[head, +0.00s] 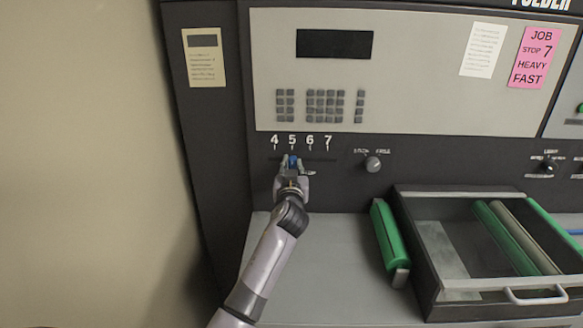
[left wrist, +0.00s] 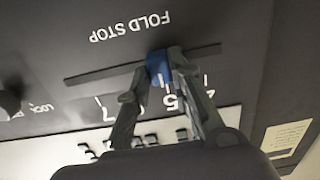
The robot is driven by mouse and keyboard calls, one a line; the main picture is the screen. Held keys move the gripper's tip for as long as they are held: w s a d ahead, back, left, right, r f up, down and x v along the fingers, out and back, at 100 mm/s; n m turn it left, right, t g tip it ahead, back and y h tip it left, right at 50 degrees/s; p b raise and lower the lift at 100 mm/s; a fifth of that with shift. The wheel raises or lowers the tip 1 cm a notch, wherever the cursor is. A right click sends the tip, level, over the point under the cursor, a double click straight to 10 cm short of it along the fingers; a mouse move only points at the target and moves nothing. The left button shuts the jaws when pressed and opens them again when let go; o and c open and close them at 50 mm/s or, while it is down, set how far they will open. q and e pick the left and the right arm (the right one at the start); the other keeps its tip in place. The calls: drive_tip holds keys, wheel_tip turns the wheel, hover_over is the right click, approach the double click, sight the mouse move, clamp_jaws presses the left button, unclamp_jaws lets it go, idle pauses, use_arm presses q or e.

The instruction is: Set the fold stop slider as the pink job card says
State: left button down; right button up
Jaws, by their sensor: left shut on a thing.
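The pink job card (head: 534,57) at the upper right of the head view reads JOB, STOP 7, HEAVY, FAST. The fold stop slider's blue knob (head: 291,160) sits in a dark horizontal slot below the numbers 4, 5, 6 and 7 (head: 328,141). The knob stands under the 5. My left gripper (head: 292,164) is shut on it. The left wrist view shows the panel upside down, with the blue knob (left wrist: 158,68) between the fingertips near the 5 mark and the slot (left wrist: 100,73) running to both sides. The 6 is hidden there by a finger. My right gripper is not in view.
A round knob (head: 373,163) is right of the slider. Below it are a green roller (head: 390,237) and an open tray (head: 428,288) with rollers and a handle. A keypad (head: 325,104) and a dark display (head: 335,43) are above. The slot right of the gripper looks clear.

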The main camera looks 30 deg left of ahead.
use_arm(q)
drive_tip(key=w+d+b, duration=0.1)
drive_tip(key=d+b, duration=0.1)
drive_tip(key=d, duration=0.1)
drive_tip(key=w+d+b, duration=0.2)
drive_tip(key=b, duration=0.1)
drive_tip(key=w+d+b, duration=0.2)
drive_tip(key=d, duration=0.1)
drive_tip(key=shift+w+d+f, duration=0.1)
drive_tip(key=shift+d+f, duration=0.2)
drive_tip(key=shift+d+r+b, duration=0.1)
drive_tip(key=shift+r+b, duration=0.05)
drive_tip(key=shift+b, duration=0.15)
drive_tip(key=shift+r, duration=0.15)
drive_tip(key=c, duration=1.6)
unclamp_jaws()
drive_tip(key=shift+w+d, duration=0.15)
drive_tip(key=shift+o, duration=0.8)
